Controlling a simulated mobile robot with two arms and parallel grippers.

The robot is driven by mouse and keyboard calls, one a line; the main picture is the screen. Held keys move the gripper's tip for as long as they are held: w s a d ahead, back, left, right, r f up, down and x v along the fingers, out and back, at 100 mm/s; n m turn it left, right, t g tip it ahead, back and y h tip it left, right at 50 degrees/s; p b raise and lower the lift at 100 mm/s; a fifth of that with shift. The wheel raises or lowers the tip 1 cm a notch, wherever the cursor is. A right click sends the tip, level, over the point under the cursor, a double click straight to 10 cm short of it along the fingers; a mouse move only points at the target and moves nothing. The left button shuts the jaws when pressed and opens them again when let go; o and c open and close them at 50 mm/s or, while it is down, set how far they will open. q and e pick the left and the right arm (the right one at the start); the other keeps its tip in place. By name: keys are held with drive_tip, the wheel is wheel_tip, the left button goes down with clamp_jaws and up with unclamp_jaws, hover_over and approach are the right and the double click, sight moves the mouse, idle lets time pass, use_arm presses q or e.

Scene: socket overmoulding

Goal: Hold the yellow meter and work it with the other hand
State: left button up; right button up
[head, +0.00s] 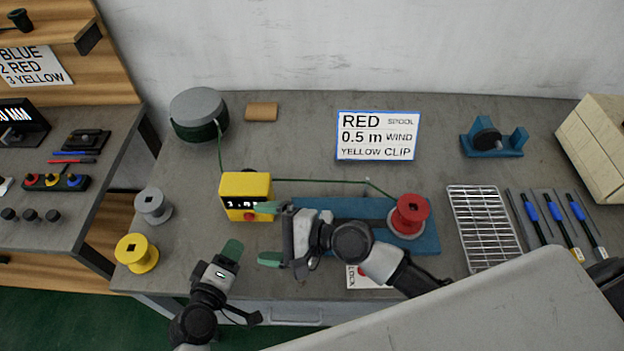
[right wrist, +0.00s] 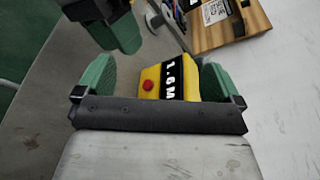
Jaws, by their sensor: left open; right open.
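The yellow meter (head: 247,187) stands on the grey bench with a black display and a red button on its front. In the right wrist view the meter (right wrist: 155,75) shows between my right fingers, its display reading about 1.6 M. My right gripper (head: 268,233) is open just in front of the meter, its green fingers spread. I cannot tell whether they touch it. My left gripper (head: 232,250) is open and empty, below the meter near the bench's front edge; its green fingertips (right wrist: 122,38) also show in the right wrist view.
A green wire runs from a grey-topped reel (head: 198,107) past the meter to a red spool (head: 408,213) on a blue board (head: 428,240). Grey (head: 152,203) and yellow (head: 136,253) spools stand left. A wire rack (head: 484,226) and several tools lie right. A sign (head: 377,135) stands behind.

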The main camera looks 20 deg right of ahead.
drive_tip(key=w+d+r+m, duration=0.2)
drive_tip(key=w+d+m, duration=0.25)
drive_tip(key=w, duration=0.25)
drive_tip(key=m+g, duration=0.3)
drive_tip(key=m, duration=0.1)
approach(271, 191)
drive_tip(key=shift+n+h, duration=0.25)
drive_tip(key=shift+h, duration=0.25)
drive_tip(key=x, duration=1.1)
drive_tip(key=shift+a+r, duration=0.2)
drive_tip(key=shift+r, duration=0.1)
use_arm(q)
drive_tip(key=shift+c, duration=0.3)
use_arm(e)
drive_tip(key=c, duration=1.1)
use_arm(q)
clamp_jaws()
